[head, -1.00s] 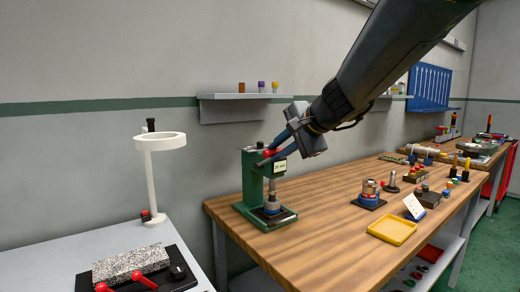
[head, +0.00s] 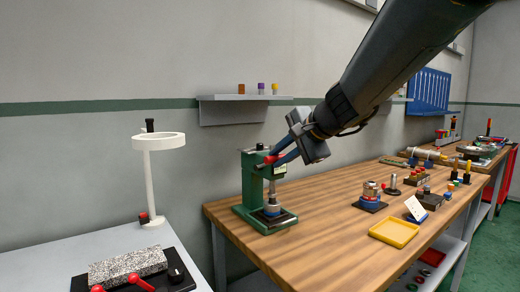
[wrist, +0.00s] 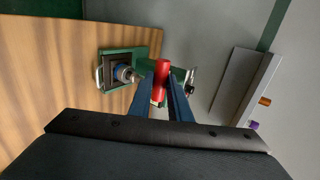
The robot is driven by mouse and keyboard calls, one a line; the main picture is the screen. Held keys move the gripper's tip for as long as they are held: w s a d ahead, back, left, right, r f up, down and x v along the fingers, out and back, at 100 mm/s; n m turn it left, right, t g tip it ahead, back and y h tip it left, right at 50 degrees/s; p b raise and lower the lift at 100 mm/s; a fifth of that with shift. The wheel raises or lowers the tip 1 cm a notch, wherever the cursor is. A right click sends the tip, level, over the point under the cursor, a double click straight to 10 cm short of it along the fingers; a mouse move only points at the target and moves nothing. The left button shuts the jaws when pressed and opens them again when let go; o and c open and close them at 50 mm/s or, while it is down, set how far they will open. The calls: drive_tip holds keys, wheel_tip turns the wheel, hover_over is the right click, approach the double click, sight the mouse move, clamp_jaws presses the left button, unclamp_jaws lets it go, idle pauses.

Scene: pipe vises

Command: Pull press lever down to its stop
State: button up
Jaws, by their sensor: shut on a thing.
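The green arbor press (head: 248,186) stands on the near left end of the wooden bench, with a dark base and a grey ram over a blue-ringed part (head: 271,207). Its red lever grip (head: 269,159) is at the top of the press. My gripper (head: 277,157) reaches it from the upper right. In the wrist view, the red lever grip (wrist: 161,76) sits between the two blue fingers of my gripper (wrist: 160,88), which are shut on it. The press (wrist: 122,52) shows behind, partly hidden by the fingers. The lever's stop cannot be made out.
A yellow tray (head: 394,232), a stacked part on a dark base (head: 370,195) and several small tools lie right on the bench (head: 320,215). A white ring lamp (head: 155,180) stands on the grey table at left. A wall shelf (head: 245,110) is behind the press.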

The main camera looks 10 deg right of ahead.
drive_tip(key=shift+f, duration=0.25)
drive_tip(key=shift+s+d+f+b, duration=0.1)
drive_tip(key=shift+s+f+b, duration=0.15)
drive_tip(key=shift+f+b, duration=0.3)
drive_tip(key=shift+s+d+f+b, duration=0.1)
drive_tip(key=shift+s+f+b, duration=0.1)
drive_tip(key=shift+f+b, duration=0.5)
drive_tip(key=shift+r, duration=0.15)
drive_tip(key=shift+f+b, duration=0.4)
drive_tip(key=shift+b, duration=0.15)
drive_tip(key=shift+s+f+b, duration=0.15)
drive_tip(key=shift+f+b, duration=0.3)
drive_tip(key=shift+o, duration=0.8)
drive_tip(key=shift+f, duration=0.25)
drive_tip(key=shift+r, duration=0.1)
